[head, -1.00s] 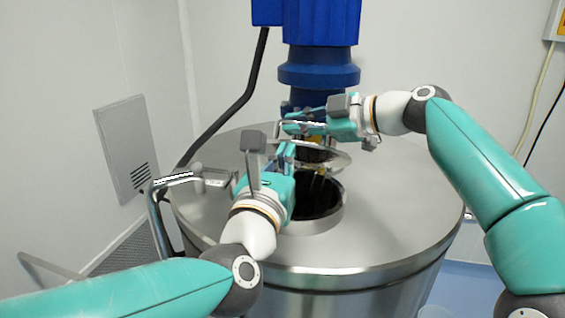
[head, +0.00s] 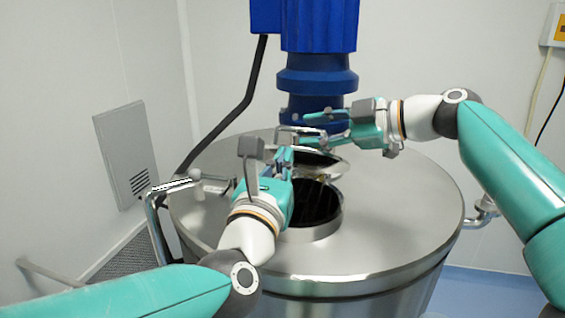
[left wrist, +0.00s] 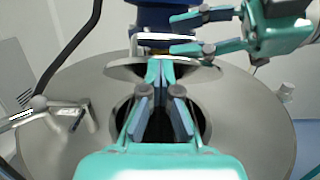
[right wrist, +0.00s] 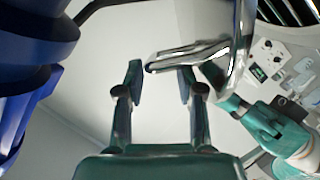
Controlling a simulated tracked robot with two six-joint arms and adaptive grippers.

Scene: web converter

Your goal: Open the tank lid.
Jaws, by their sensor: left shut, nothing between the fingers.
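The tank lid (head: 328,163) is a round steel disc, tilted up at the far side of the dark tank opening (head: 312,203). It also shows in the left wrist view (left wrist: 125,68). Its bar handle (head: 284,129) stands on it and crosses the right wrist view (right wrist: 190,52). My right gripper (head: 308,131) is open near the handle, its fingers apart; I cannot tell whether they touch it. My left gripper (head: 283,157) is shut and empty over the opening, its fingertips (left wrist: 160,66) close to the lid's edge. Contact is unclear.
The blue mixer column (head: 318,75) rises right behind the lid. A clamp arm (head: 190,184) sticks out at the tank's left. The steel tank top (head: 400,215) is clear at the right. A white wall (head: 60,90) stands close at left.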

